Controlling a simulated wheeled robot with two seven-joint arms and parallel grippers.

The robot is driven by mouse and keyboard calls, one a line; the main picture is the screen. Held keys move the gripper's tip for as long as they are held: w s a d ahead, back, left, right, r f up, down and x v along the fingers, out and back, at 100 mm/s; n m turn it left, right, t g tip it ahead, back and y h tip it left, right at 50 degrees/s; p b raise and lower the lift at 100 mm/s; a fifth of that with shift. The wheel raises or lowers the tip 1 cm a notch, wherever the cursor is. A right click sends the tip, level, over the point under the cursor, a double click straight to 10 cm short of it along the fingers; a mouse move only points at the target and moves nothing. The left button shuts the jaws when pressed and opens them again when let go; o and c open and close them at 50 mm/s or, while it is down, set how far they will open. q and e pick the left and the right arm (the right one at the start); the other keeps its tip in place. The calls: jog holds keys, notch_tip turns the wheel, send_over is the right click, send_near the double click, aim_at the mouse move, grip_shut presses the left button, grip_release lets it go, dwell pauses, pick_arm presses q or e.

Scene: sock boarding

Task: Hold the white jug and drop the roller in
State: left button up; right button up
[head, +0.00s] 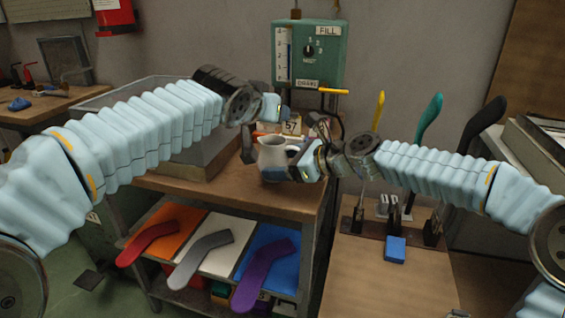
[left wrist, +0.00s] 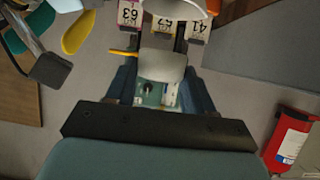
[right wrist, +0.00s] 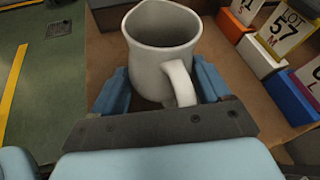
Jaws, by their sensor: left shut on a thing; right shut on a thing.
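The white jug (head: 273,153) is upright in the head view, above the wooden top of the shelf unit. My right gripper (head: 298,168) is shut on it from the right. In the right wrist view the jug (right wrist: 163,50) sits between the fingers, its handle towards me and its mouth open; no roller shows inside. My left gripper (head: 283,110) is above and close to the jug. In the left wrist view its fingers are shut on a pale grey rounded thing, seemingly the roller (left wrist: 163,68). I cannot make the roller out in the head view.
A green control box (head: 310,52) with a yellow lever hangs on the wall behind. Lot cards (head: 291,127) on small bins stand behind the jug. Coloured socks (head: 208,247) lie on the shelf below. Upright sock boards (head: 428,118) and a blue block (head: 395,249) are at right.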

pick_arm(q)
jog(key=shift+f, duration=0.8)
jog(key=o, duration=1.2)
jog(key=shift+c, duration=0.2)
